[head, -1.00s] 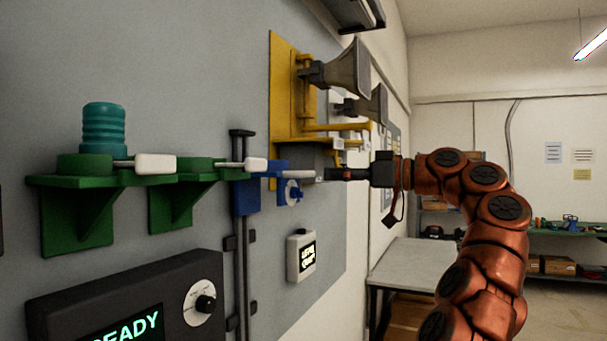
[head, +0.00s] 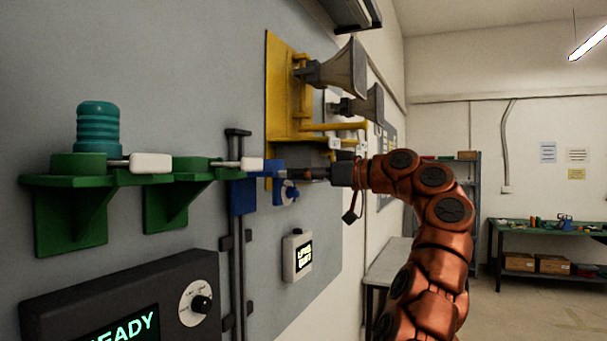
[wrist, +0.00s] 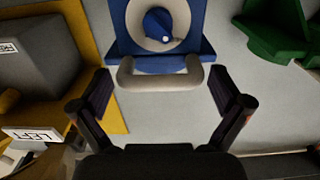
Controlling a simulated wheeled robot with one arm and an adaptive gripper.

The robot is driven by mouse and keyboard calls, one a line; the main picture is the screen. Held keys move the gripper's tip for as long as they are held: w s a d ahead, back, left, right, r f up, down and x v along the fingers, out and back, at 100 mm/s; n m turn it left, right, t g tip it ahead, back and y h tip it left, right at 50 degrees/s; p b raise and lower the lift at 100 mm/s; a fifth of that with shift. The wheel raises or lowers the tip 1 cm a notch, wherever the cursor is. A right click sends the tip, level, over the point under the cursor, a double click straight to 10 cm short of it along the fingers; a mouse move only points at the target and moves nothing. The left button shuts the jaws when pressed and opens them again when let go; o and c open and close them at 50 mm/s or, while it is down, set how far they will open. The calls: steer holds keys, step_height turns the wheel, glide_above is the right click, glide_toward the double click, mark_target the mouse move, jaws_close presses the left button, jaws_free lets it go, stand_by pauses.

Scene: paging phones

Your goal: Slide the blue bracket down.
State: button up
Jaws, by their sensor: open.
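The blue bracket (head: 243,196) sits on a dark vertical rail on the grey wall panel, near the rail's upper part. In the wrist view the blue bracket (wrist: 197,48) shows a round pale dial with a blue knob (wrist: 158,26) and a grey bar handle (wrist: 158,82) along its near edge. My gripper (wrist: 161,92) is open, with one finger to each side of the handle and visible gaps between. In the head view my gripper (head: 300,174) is close to the bracket's right side, and its fingertips are hard to make out there.
Green shelves (head: 70,205) with a teal ribbed cylinder (head: 97,127) stand left of the rail. A yellow plate with horns (head: 282,95) is above and behind my gripper. A small white display box (head: 297,258) and a dark READY console (head: 125,300) are below.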

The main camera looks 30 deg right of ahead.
steer(key=c, duration=1.3)
steer(key=shift+f, duration=0.1)
steer(key=shift+c, duration=0.3)
